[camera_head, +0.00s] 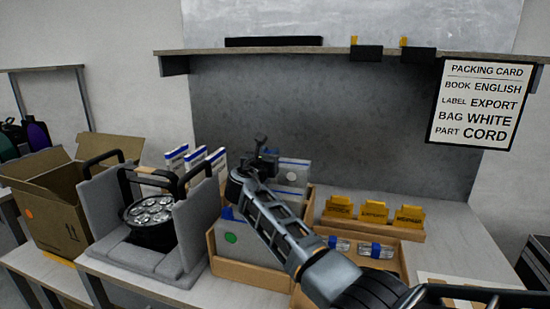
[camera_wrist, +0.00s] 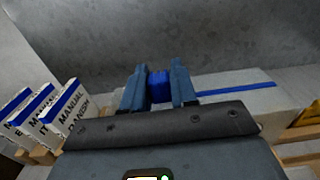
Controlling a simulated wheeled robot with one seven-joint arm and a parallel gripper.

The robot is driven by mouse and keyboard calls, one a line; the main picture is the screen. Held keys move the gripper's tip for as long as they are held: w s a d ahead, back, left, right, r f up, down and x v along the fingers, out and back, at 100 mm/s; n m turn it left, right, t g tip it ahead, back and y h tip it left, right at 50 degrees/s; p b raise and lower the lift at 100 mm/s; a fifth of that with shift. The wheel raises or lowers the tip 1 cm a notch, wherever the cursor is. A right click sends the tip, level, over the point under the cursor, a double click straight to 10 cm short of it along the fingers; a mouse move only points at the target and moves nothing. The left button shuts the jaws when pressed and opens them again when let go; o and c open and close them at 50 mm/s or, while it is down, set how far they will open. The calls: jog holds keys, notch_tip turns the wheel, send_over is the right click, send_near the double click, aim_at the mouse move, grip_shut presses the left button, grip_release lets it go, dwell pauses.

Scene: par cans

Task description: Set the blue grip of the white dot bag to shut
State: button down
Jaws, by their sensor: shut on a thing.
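The white dot bag (camera_head: 293,173) is a pale grey bag standing at the back of a wooden holder, with its white dot facing forward. Its top with a blue strip also shows in the wrist view (camera_wrist: 245,94). My gripper (camera_head: 262,160) is at the top left of this bag. In the wrist view my gripper (camera_wrist: 159,88) is shut on the blue grip (camera_wrist: 160,86), with one finger on each side. The grip is hard to make out in the head view, behind my gripper. Whether it has slid along the strip cannot be told.
A green dot bag (camera_head: 230,238) stands in front in the wooden holder (camera_head: 250,274). White manuals (camera_head: 195,160) stand to the left. A lamp (camera_head: 150,215) sits in a grey foam cradle beside an open carton (camera_head: 50,205). Yellow label blocks (camera_head: 373,212) are right. A packing card (camera_head: 478,104) reads BAG WHITE.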

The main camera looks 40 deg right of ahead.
jog(key=c, duration=0.9)
grip_release()
jog(key=shift+s+a, duration=0.1)
jog(key=shift+a, duration=0.05)
jog(key=shift+v, duration=3.75)
jog(key=shift+c, duration=0.3)
